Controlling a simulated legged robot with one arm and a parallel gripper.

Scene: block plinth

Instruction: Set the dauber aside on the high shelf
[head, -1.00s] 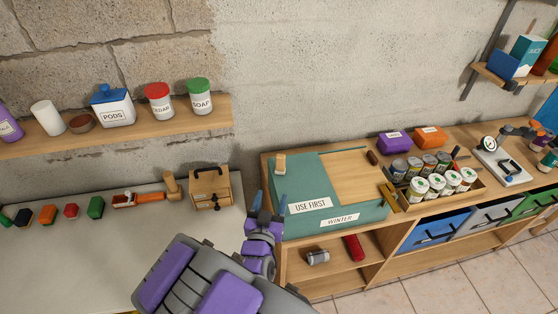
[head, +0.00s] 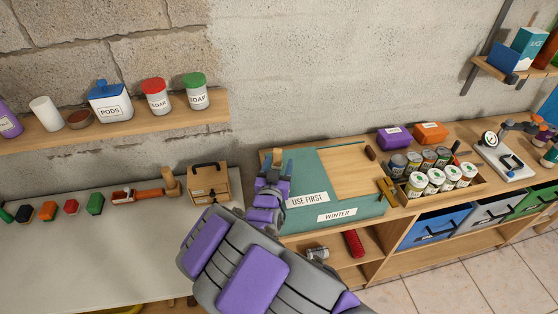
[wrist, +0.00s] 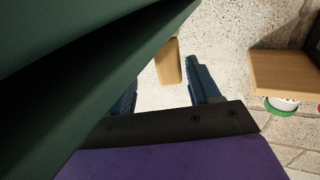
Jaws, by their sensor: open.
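A short pale wooden piece, likely the dauber (head: 277,157), stands at the back left of the teal box (head: 362,205). In the wrist view the wooden piece (wrist: 168,62) shows ahead of and between my fingers, partly cut off by the dark green box edge (wrist: 60,75). My gripper (head: 276,168) is open at the box's left end, close in front of the wooden piece. Its blue fingers (wrist: 163,78) hold nothing, and I cannot tell if they touch it. A wall shelf (head: 120,132) at upper left carries jars; another shelf (head: 510,73) is at upper right.
The left shelf holds a PODS jar (head: 110,103), a red-lidded jar (head: 155,98) and a green-lidded jar (head: 196,92); little free room shows beside them. A wooden box (head: 209,184) stands left of my gripper. Several cans (head: 440,172) sit right of the teal box.

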